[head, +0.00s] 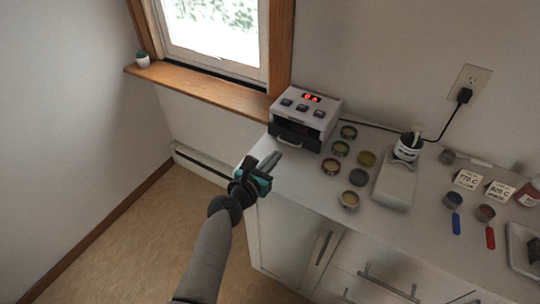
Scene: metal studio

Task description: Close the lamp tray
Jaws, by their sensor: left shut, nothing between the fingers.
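The lamp unit (306,105) is a pale box with a red lit display and dark buttons on top, standing at the left end of the counter. Its dark tray (298,136) shows low at the front with a light handle (288,143). The tray seems to stick out a little, but how far I cannot tell. My left gripper (273,160) is shut and empty, just in front of and below the handle in the picture. It looks apart from the tray. My right gripper is not in view.
Several small round jars (358,177) stand right of the unit on the counter (317,190). A black cord runs to the wall outlet (470,86). A wooden sill (200,88) is at left.

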